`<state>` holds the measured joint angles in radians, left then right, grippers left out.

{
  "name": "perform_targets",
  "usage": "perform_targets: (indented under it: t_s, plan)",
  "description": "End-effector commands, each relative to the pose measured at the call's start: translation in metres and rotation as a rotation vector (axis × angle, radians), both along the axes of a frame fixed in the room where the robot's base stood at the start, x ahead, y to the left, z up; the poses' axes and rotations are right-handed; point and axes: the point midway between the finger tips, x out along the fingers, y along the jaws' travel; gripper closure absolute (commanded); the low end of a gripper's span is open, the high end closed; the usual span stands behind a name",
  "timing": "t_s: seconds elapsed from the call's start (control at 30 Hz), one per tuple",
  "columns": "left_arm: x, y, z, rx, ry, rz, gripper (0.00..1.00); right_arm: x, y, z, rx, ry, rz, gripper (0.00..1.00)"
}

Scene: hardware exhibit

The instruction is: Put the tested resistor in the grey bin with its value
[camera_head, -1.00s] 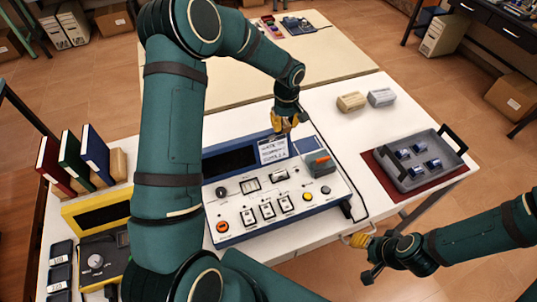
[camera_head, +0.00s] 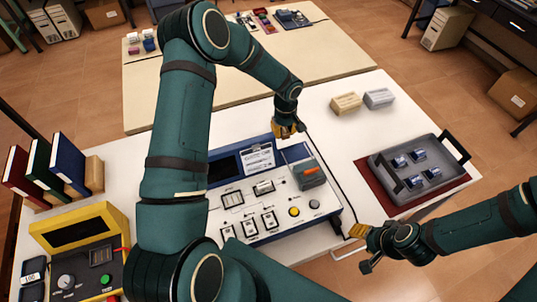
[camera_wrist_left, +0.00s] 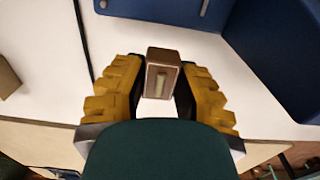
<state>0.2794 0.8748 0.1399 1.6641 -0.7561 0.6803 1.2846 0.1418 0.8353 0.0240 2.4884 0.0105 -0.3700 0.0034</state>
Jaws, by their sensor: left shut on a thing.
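My left gripper (camera_head: 288,130) is above the far edge of the blue and white test console (camera_head: 282,203). In the left wrist view it (camera_wrist_left: 160,90) is shut on a small brown block (camera_wrist_left: 162,60) with a tan strip on its face, seemingly the resistor. The head view does not show this block clearly. Dark grey bins (camera_head: 33,268) stand at the lower left; one label seems to read 100, and the others are cut off or unreadable. My right gripper (camera_head: 362,232) is low by the front table edge, near a pale rail; its finger opening is unclear.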

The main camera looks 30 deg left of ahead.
Motion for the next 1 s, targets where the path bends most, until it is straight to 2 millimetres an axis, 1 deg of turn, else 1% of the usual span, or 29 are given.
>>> perform_targets:
  t_s: [0.03,0.1,0.37,0.53,0.6,0.83,1.0]
  plan:
    - [-0.001,0.000,-0.010,-0.001,0.005,0.002,1.00,0.000,0.000,0.000,0.000,0.000,0.000,0.53]
    - [-0.001,0.000,-0.021,-0.001,0.002,0.001,1.00,0.000,0.000,0.001,0.000,0.000,0.000,0.53]
    - [0.000,0.000,-0.041,-0.001,0.001,0.002,1.00,0.000,0.000,0.001,0.000,0.000,0.000,0.53]
    - [0.000,0.000,-0.064,-0.002,0.001,0.002,1.00,0.000,0.000,0.001,0.000,0.000,0.000,0.53]
    - [0.000,0.000,-0.070,-0.001,0.001,0.002,1.00,0.000,0.000,0.001,0.000,0.000,0.001,0.53]
    - [0.000,0.000,-0.071,-0.001,-0.001,0.001,1.00,0.000,0.000,0.001,0.000,0.000,0.000,0.53]
    - [0.000,0.000,-0.074,0.001,-0.001,0.001,1.00,0.000,0.000,-0.004,0.000,0.001,0.001,0.53]
